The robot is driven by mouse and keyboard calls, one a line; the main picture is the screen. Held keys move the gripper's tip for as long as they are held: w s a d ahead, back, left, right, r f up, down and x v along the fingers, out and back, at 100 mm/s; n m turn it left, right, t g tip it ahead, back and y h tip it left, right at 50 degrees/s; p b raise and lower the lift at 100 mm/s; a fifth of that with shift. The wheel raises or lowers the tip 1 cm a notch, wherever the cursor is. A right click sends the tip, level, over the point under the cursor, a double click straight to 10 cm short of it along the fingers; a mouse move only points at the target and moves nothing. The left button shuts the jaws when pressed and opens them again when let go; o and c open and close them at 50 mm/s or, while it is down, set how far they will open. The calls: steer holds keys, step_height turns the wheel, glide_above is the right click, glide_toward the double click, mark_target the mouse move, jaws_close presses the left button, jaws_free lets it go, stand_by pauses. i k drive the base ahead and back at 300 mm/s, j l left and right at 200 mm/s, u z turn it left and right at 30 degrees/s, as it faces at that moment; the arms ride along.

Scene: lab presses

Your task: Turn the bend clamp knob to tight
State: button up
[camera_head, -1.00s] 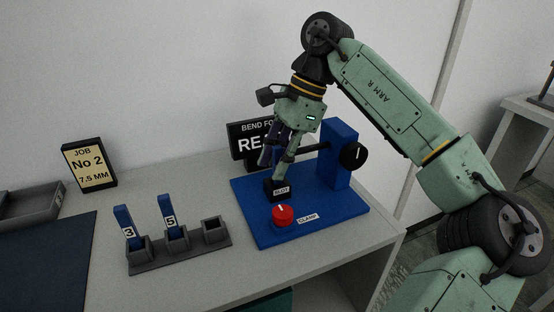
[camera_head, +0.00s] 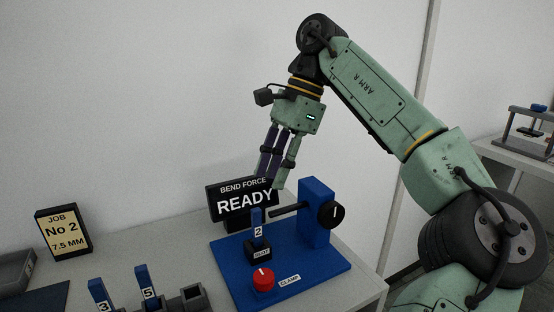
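The clamp knob is a red round knob (camera_head: 264,281) with a small white mark near its back edge. It sits on the front of the blue bender base (camera_head: 318,273), left of the CLAMP label (camera_head: 290,280). A blue insert marked 2 (camera_head: 257,224) stands upright in the black SLOT block (camera_head: 260,251) behind the knob. My gripper (camera_head: 271,183) points down above the insert, clear of it and of the knob. Its fingers look apart, with nothing seen between them.
A blue post (camera_head: 316,205) with a black dial (camera_head: 331,215) and rod stands right of the slot. The BEND FORCE sign (camera_head: 243,200), reading READY, stands behind. A rack (camera_head: 193,299) with inserts 3 and 5 is front left. A JOB No 2, 7.5 MM sign (camera_head: 63,232) stands far left.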

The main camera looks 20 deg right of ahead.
mark_target(263, 278)
steer(key=k, duration=1)
